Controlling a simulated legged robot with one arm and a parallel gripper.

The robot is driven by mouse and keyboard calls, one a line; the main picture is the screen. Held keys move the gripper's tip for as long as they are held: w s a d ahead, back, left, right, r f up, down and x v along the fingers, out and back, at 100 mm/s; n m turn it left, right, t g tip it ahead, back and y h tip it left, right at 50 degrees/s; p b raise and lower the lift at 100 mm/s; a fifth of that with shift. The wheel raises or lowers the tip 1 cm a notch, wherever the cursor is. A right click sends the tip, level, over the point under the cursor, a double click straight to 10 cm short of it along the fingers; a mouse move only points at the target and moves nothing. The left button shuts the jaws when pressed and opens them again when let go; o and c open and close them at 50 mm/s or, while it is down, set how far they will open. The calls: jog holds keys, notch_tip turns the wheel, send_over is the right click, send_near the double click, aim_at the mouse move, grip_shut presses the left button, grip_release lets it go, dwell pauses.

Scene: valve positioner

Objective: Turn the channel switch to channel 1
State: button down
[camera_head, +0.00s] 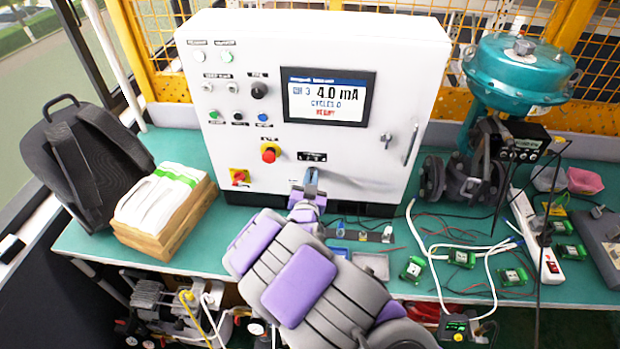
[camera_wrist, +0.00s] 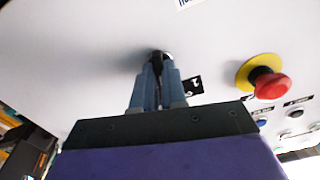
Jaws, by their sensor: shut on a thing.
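The channel switch is a small dark knob on the white control cabinet (camera_head: 395,75). It shows in the wrist view (camera_wrist: 158,57) between the tips of my gripper (camera_wrist: 159,70). In the head view my gripper (camera_head: 311,174) reaches the cabinet's lower front, just below a black label strip (camera_head: 312,156), and hides the switch. The fingers are shut on the knob. The knob's pointing direction cannot be told. A label (camera_wrist: 193,85) with what looks like a 2 shows beside the fingers. The screen (camera_head: 327,97) reads 4.0 mA and, it seems, channel 3.
A red emergency button (camera_head: 270,153) sits left of my gripper and shows in the wrist view (camera_wrist: 270,85). A red-yellow rotary switch (camera_head: 240,177) is lower left. A teal actuator (camera_head: 519,70) stands right. Cables and green boards (camera_head: 461,258) lie on the bench.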

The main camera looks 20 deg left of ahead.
jog(key=n+p, duration=0.1)
jog(key=n, duration=0.2)
jog(key=n+p, duration=0.1)
jog(key=n, duration=0.3)
jog(key=n+p, duration=0.1)
jog(key=n, duration=0.3)
jog(key=shift+a, duration=0.35)
jog(key=shift+s+n, duration=0.1)
jog(key=shift+n, duration=0.2)
jog(key=c, duration=1.2)
grip_release()
jog(key=shift+a, duration=0.2)
jog(key=shift+d, duration=0.1)
jog(key=shift+d, duration=0.2)
jog(key=v, duration=0.5)
jog(key=p+v, duration=0.1)
jog(key=v, duration=0.5)
jog(key=p+v, duration=0.1)
jog(key=v, duration=0.5)
jog(key=shift+s+a+f, duration=0.15)
jog(key=shift+a+f, duration=0.05)
jog(key=shift+a, duration=0.05)
